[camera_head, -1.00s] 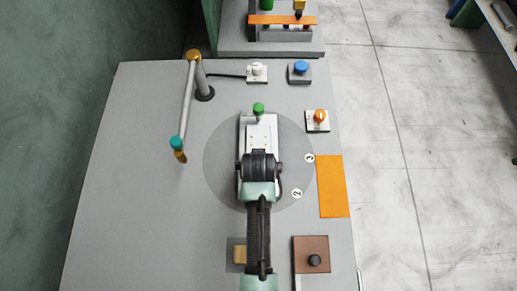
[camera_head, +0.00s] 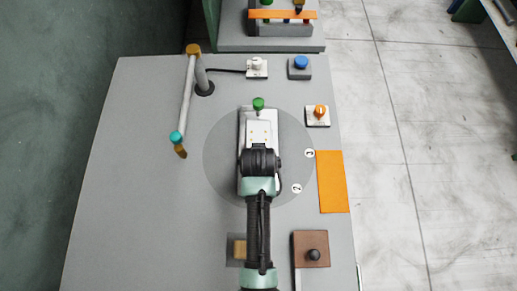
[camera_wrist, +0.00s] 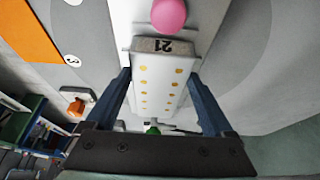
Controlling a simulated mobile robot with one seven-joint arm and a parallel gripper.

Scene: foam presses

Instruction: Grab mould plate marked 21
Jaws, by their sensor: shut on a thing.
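The mould plate marked 21 (camera_wrist: 158,84) is a long pale plate with two rows of yellowish dots and a grey end block bearing the number. In the wrist view it lies between the two blue fingers of my gripper (camera_wrist: 160,78), which is shut on its sides. In the head view the plate (camera_head: 262,130) shows beyond my wrist, on a round grey disc (camera_head: 218,165); its near part is hidden by my arm. I cannot tell whether it is lifted.
A green knob (camera_head: 258,103) stands at the plate's far end. A pink knob (camera_wrist: 168,14) is close to the numbered end. Right of the disc are an orange patch (camera_head: 332,182) and an orange-knobbed switch (camera_head: 319,113). A post with a bar (camera_head: 187,95) stands at the left.

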